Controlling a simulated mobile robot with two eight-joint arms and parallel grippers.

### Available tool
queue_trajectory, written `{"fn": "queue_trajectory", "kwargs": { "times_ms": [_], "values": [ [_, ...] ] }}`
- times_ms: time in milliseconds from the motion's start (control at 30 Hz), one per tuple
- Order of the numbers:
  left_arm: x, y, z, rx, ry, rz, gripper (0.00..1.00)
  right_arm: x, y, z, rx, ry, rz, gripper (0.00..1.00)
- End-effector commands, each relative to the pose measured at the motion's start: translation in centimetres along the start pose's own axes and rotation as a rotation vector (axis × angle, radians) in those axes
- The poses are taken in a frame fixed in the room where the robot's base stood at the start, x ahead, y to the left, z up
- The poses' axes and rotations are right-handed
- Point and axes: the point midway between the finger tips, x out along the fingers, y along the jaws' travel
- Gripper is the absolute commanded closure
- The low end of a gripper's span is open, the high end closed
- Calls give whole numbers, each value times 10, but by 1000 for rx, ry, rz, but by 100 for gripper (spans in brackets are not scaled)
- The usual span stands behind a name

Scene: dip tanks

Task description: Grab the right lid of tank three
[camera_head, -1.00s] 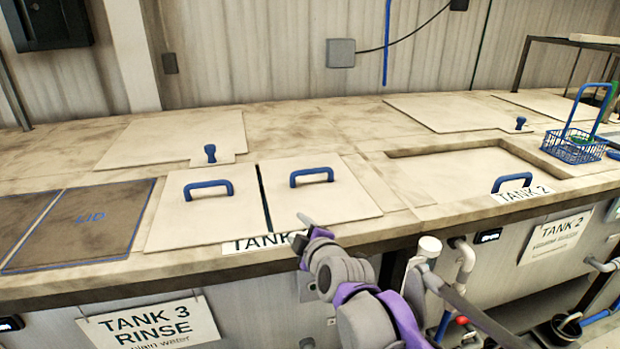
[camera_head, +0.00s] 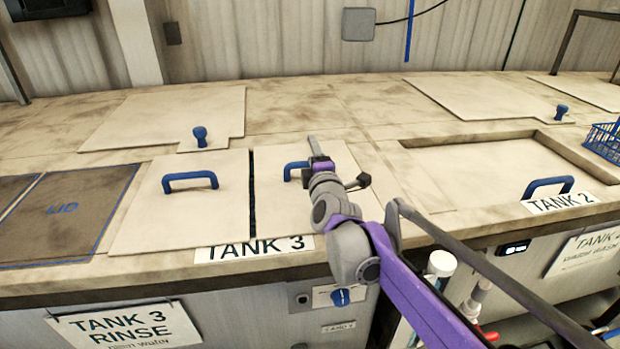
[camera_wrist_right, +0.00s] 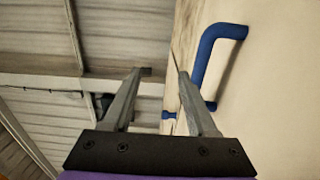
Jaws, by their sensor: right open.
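The right lid of tank three (camera_head: 278,218) is a pale flat panel lying on the bench top behind the TANK 3 label (camera_head: 253,248). Its blue bar handle (camera_head: 291,170) is partly hidden behind my right gripper (camera_head: 313,146) in the head view. That gripper is open and empty, over the lid at the handle's right end. In the right wrist view my fingers (camera_wrist_right: 164,72) are apart, and a blue handle (camera_wrist_right: 203,62) stands just right of the right finger, outside the gap. The left lid (camera_head: 185,225) with its own blue handle (camera_head: 190,177) lies beside it.
A dark panel marked LID (camera_head: 64,210) is at the left. A pale cover with a blue knob (camera_head: 200,136) lies behind the lids. Tank two's recessed lid (camera_head: 490,172) and a blue basket (camera_head: 604,141) are at the right. Bench space between tanks is clear.

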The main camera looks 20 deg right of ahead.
Motion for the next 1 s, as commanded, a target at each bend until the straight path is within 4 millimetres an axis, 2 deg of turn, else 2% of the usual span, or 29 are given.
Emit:
{"fn": "queue_trajectory", "kwargs": {
  "times_ms": [100,267,400,567,833,1000],
  "values": [
    [2,0,2,0,-1,0,50,0,-29,0,1,1,-1,42],
    [4,0,3,0,-2,0,50,0,-60,0,1,1,-1,42],
    [1,0,0,0,0,0,50,20,-56,0,1,0,-1,42],
    [0,0,0,0,0,0,50,28,-56,0,1,1,-1,42],
    [-5,0,-4,0,2,0,50,65,-55,0,1,0,0,42],
    [-6,0,-4,0,3,0,50,75,-55,0,1,1,-1,42]
  ]
}}
